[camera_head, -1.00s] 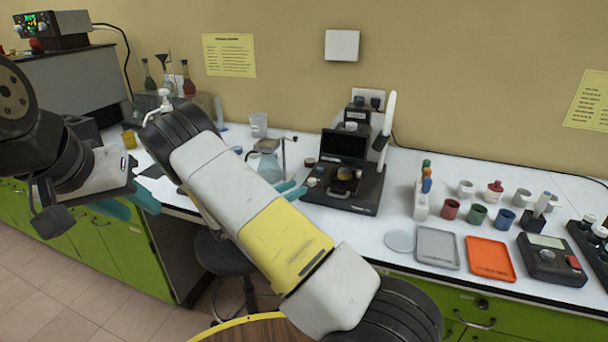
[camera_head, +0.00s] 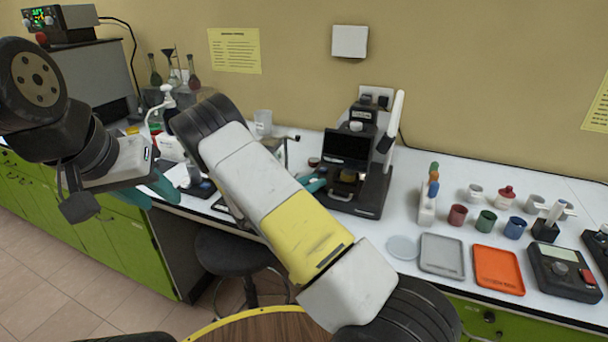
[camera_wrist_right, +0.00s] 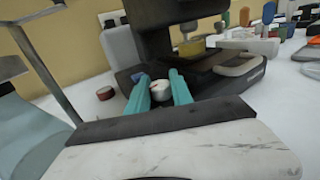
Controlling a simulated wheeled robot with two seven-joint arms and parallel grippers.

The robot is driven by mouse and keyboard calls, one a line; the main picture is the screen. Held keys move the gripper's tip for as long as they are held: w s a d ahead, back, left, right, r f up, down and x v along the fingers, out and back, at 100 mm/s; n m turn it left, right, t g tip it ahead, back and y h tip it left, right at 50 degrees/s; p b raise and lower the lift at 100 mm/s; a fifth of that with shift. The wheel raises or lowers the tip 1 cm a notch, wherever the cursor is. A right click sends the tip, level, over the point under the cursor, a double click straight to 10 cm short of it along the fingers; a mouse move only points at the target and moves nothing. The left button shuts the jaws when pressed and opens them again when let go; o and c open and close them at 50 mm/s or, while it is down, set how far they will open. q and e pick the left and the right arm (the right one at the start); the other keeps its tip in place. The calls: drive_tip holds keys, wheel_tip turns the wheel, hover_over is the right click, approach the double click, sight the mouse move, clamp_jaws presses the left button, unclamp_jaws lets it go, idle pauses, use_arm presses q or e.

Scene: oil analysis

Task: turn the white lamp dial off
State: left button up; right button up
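The white lamp dial (camera_wrist_right: 161,90) is a small round knob low on the side of a black microscope-like instrument (camera_wrist_right: 185,45), which also shows in the head view (camera_head: 345,150). My right gripper (camera_wrist_right: 161,84) has its two teal fingers apart, one on each side of the dial; whether they touch it is unclear. In the head view my right gripper (camera_head: 313,185) is mostly hidden behind my arm, beside the instrument's left side, and the dial is not clear there. My left gripper (camera_head: 150,192) is empty, its teal fingers apart, in front of the bench at the left.
Right of the instrument stand a small bottle rack (camera_head: 427,205), coloured cups (camera_head: 486,221), a grey tray (camera_head: 441,256), an orange tray (camera_head: 497,270) and a meter (camera_head: 562,270). A stool (camera_head: 232,252) stands under the bench. A red-capped item (camera_wrist_right: 105,93) lies near my right gripper.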

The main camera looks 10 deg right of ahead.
clamp_jaws()
drive_tip(key=shift+n+t+y, duration=0.3)
drive_tip(key=shift+n+t, duration=0.1)
drive_tip(key=shift+t, duration=0.2)
drive_tip(key=n+t+y, duration=0.4)
drive_tip(key=t+y, duration=0.1)
drive_tip(key=shift+s+n+t, duration=0.1)
drive_tip(key=shift+n+t, duration=0.2)
drive_tip(key=shift+n, duration=0.1)
drive_tip(key=shift+n+t+y, duration=0.8)
drive_tip(key=shift+n+y, duration=0.2)
drive_tip(key=shift+y, duration=0.4)
drive_tip(key=shift+o, duration=2.2)
unclamp_jaws()
drive_tip(key=shift+a, duration=0.1)
